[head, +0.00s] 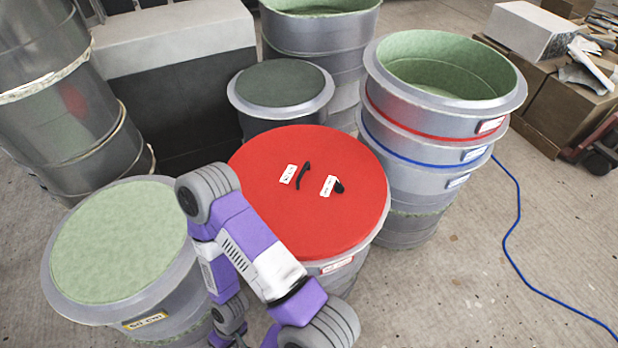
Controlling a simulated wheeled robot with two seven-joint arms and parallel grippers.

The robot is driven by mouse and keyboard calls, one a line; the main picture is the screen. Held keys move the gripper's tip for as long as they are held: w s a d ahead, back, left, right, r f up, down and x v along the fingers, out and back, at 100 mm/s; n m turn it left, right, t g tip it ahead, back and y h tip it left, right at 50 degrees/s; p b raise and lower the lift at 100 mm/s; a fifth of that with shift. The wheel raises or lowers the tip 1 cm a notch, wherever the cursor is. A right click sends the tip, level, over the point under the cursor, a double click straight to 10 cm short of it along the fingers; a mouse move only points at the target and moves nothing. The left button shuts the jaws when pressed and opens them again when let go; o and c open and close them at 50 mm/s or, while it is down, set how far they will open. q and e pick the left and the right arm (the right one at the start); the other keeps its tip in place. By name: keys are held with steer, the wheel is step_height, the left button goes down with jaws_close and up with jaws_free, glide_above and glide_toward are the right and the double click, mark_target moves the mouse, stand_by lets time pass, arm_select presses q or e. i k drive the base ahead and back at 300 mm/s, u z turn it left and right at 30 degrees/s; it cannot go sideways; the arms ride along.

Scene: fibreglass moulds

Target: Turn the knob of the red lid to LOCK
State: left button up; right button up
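The red lid (262,205) lies flat on a grey drum in the middle of the head view. A slim black bar-shaped piece (303,174) stands near the lid's middle, slanting. A small white label (288,173) is just left of it. A second white label (328,186) lies to its right, with a small dark round piece (339,187) at that label's right edge. The lettering is too small to read, so I cannot tell which piece is the knob or its setting. One of my purple and grey arms covers the lid's lower left edge. Neither gripper shows.
A pale green-topped drum (115,240) stands left of the red lid. A dark-topped drum (281,84) is behind it. A stack of open ring moulds (440,120) stands close on the right. A blue cable (510,240) lies on the clear floor (450,300) at right.

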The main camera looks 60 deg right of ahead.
mark_target(339, 188)
steer(key=z, duration=2.2)
